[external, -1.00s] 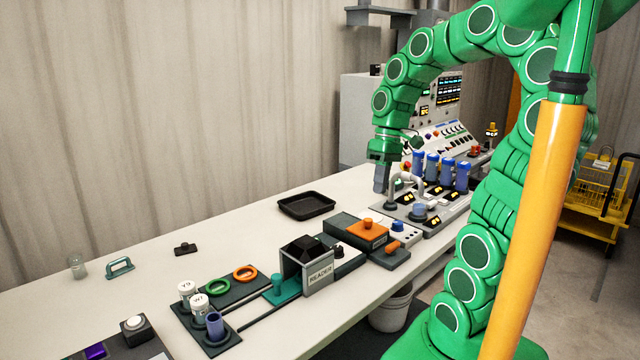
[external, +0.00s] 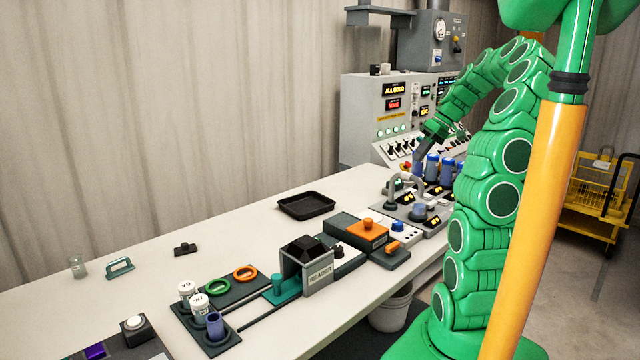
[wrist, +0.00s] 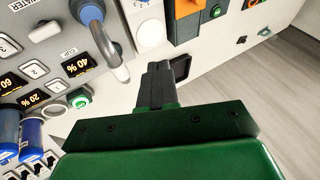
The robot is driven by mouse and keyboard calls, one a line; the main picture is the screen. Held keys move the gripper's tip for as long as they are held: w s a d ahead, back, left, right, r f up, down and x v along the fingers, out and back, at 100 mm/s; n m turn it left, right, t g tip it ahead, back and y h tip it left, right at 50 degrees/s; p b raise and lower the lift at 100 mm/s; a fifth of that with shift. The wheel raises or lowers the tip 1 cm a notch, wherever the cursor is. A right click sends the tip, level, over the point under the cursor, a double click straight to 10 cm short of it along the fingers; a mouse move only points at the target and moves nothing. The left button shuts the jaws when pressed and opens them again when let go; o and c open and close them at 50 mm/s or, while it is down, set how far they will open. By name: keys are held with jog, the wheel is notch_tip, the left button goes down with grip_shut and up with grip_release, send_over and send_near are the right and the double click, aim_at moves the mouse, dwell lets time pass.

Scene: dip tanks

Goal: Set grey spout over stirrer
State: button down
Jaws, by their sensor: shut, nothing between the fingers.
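The grey spout (external: 406,178) is a bent pipe rising from a dark base on the grey panel at the right end of the bench. In the wrist view its pale free end (wrist: 121,72) hangs at upper left, with its upper part by a blue round thing (wrist: 90,13). I take a white disc (wrist: 150,33) to be the stirrer; it sits beyond the spout end, and the spout end is not over it. My gripper (external: 420,152) is above and behind the spout, beside the blue cylinders. Its dark fingers (wrist: 157,77) are shut and empty, apart from the spout.
Several blue cylinders (external: 447,168) stand close to my gripper. An orange-topped box (external: 367,231), a black tray (external: 305,206) and a reader (external: 318,278) are farther along the bench. A grey control console (external: 390,150) rises behind.

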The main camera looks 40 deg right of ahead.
jog(key=s+d+f+t, duration=0.1)
jog(key=s+d, duration=0.2)
jog(key=d, duration=0.4)
jog(key=s+d+f+m+t, duration=0.1)
jog(key=s+d+f, duration=0.1)
jog(key=s+d, duration=0.2)
jog(key=d, duration=0.3)
jog(key=shift+f+h, duration=0.3)
jog(key=shift+a+f, duration=0.1)
jog(key=w+a+f, duration=0.5)
jog(key=a+f, duration=0.2)
jog(key=f, duration=0.1)
jog(key=shift+w+a, duration=0.15)
jog(key=shift+w, duration=0.25)
jog(key=shift+a+r+m, duration=0.1)
jog(key=shift+m, duration=0.2)
